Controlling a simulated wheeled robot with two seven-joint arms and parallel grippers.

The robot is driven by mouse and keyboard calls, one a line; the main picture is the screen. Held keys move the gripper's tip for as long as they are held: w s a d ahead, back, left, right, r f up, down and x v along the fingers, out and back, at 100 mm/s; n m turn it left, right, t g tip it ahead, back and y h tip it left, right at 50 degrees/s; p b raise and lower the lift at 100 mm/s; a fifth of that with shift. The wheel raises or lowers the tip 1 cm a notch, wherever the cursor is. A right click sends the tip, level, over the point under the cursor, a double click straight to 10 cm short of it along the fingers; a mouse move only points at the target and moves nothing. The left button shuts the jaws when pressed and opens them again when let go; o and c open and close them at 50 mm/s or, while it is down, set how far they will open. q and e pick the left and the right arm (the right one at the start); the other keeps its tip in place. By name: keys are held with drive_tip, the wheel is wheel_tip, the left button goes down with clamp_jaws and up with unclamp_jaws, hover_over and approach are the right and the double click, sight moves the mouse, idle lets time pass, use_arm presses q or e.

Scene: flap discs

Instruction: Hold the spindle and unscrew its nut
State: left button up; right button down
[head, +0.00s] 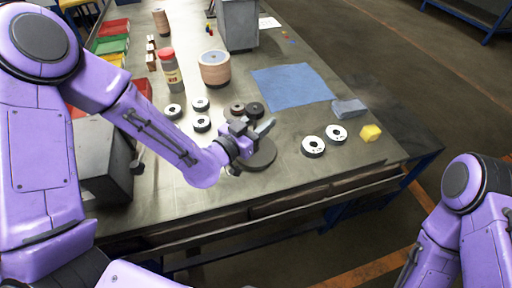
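My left gripper (256,132) is low over the front part of the bench, above a dark round base (263,158). The gripper covers the middle of this base, so the spindle and its nut are hidden or too small to make out. I cannot tell whether the fingers are open or shut on anything. Two dark discs (255,109) lie just behind the gripper. White-faced flap discs lie to the left (201,124) and to the right (313,146). My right arm is at the lower right edge, and its gripper is out of view.
A blue cloth (292,86) lies behind on the bench (225,200). A grey-blue block (349,107) and a yellow cube (371,132) are at the right. A red-capped bottle (171,76) and a copper-coloured cylinder (214,70) stand farther back.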

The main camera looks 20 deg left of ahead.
use_arm(q)
drive_tip(key=shift+s+a, duration=0.1)
clamp_jaws()
idle(1.2)
drive_tip(key=shift+w+r, duration=0.1)
drive_tip(key=shift+w, duration=0.1)
